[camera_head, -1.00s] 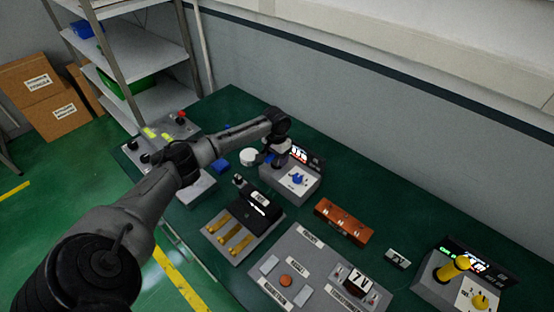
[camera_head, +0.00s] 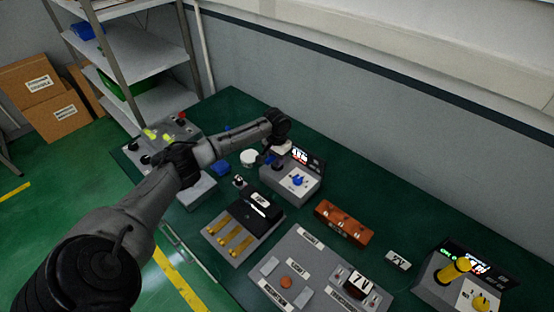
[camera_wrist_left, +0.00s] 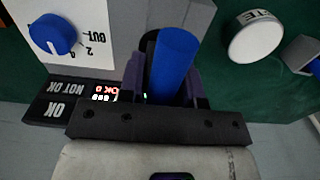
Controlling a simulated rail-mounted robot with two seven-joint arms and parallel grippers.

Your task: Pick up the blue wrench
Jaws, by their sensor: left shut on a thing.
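The blue wrench (camera_wrist_left: 174,65) shows in the left wrist view as a thick blue cylinder between my left fingers. My left gripper (camera_wrist_left: 164,82) is shut on it. In the head view my left gripper (camera_head: 272,158) is at the left rear edge of the grey device with the blue dial (camera_head: 298,181). The wrench is mostly hidden there by the gripper and arm. Its lower end is hidden in the wrist view, so I cannot tell whether it still touches the device. My right gripper is out of view.
The green table (camera_head: 212,112) holds a white round part (camera_head: 249,157), an orange-brown block (camera_head: 343,222), a panel with yellow strips (camera_head: 232,238), a labelled grey board (camera_head: 312,265) and a device with a yellow handle (camera_head: 453,269). A wall runs behind; metal shelves (camera_head: 150,55) stand at the back left.

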